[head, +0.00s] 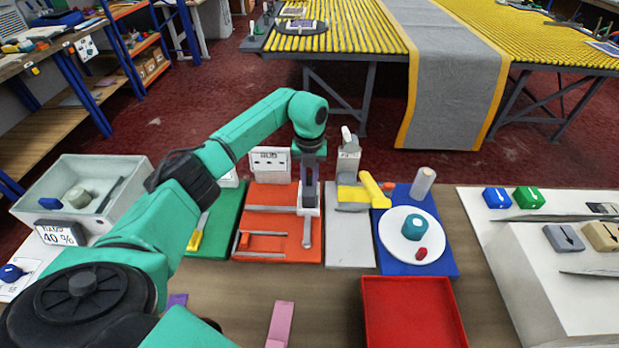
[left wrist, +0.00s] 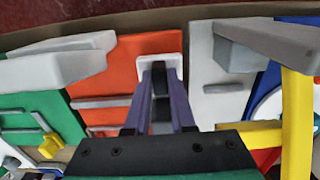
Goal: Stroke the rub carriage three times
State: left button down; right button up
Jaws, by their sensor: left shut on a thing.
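My left gripper (head: 309,188) points down over the right edge of the orange board (head: 268,196). It is shut on a pale block, which I take to be the rub carriage (head: 308,211). In the left wrist view the purple fingers (left wrist: 160,108) close on this block, whose white top (left wrist: 172,62) shows at their tips. The fingers hide part of it. Grey rails lie across the board, and a grey bar with a rounded end stands just below the block in the picture. My right gripper is not in view.
A grey board (head: 348,238) with a grey-and-yellow press-like device (head: 349,165) stands close on the right. A green board (head: 222,222) lies on the left. A blue board (head: 447,262) with a white plate and a red tray (head: 412,285) lie further right.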

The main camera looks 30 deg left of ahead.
pick_arm(q)
jog(key=shift+r, duration=0.1)
dwell(0.6)
jog(key=s+a, duration=0.1)
jog(key=a, duration=0.2)
jog(key=s+a, duration=0.2)
jog(key=a, duration=0.2)
jog(key=s+a, duration=0.2)
jog(key=a, duration=0.2)
jog(key=shift+s+a, duration=0.2)
jog(key=shift+a, duration=0.05)
jog(key=shift+s+a, duration=0.15)
jog(key=shift+a, duration=0.15)
jog(key=shift+d, duration=0.1)
jog(key=c, duration=0.8)
grip_release()
jog(key=shift+o, duration=0.2)
jog(key=shift+s+a, duration=0.1)
jog(key=shift+a, duration=0.1)
